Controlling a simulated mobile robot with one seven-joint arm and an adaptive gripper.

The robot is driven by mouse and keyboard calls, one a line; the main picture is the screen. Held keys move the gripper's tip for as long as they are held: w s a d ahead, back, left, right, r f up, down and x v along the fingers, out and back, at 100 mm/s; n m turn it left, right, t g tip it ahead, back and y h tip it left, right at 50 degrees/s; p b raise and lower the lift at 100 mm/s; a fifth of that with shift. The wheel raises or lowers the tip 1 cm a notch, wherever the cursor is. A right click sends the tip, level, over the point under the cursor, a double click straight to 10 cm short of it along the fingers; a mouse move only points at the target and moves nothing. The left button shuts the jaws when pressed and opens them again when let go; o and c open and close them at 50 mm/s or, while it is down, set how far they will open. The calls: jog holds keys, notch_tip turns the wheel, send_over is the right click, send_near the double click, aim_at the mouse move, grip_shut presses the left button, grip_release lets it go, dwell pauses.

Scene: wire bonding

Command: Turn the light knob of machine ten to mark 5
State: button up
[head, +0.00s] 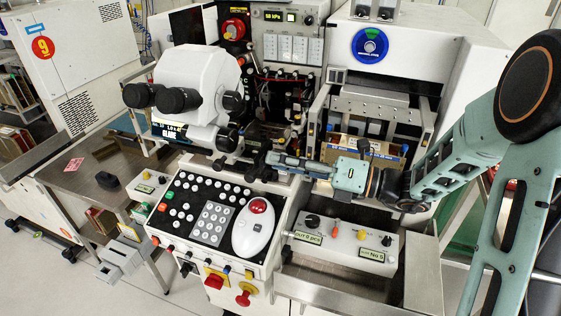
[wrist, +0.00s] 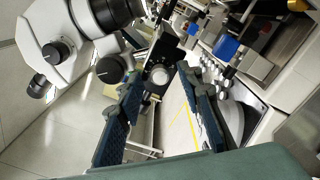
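My gripper (head: 278,165) reaches in from the right in the head view, in front of the machine and to the right of the white microscope (head: 197,85). In the wrist view my gripper (wrist: 165,98) has its two dark blue fingers wide apart, with nothing held between them. Beyond the fingers, a pale round knob (wrist: 159,75) on a black plate (wrist: 163,55) shows in the gap. It appears apart from both fingers. I cannot read any marks around it or a machine number ten. In the head view I cannot make out this knob clearly near the fingertips.
The button panel (head: 210,211) with a white mouse (head: 254,228) lies below my gripper. A white control box (head: 342,245) with several small knobs stands at the right. The microscope also shows close by in the wrist view (wrist: 67,45). Machine nine (head: 75,60) stands at left.

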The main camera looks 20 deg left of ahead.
jog(key=shift+a, duration=0.3)
grip_shut()
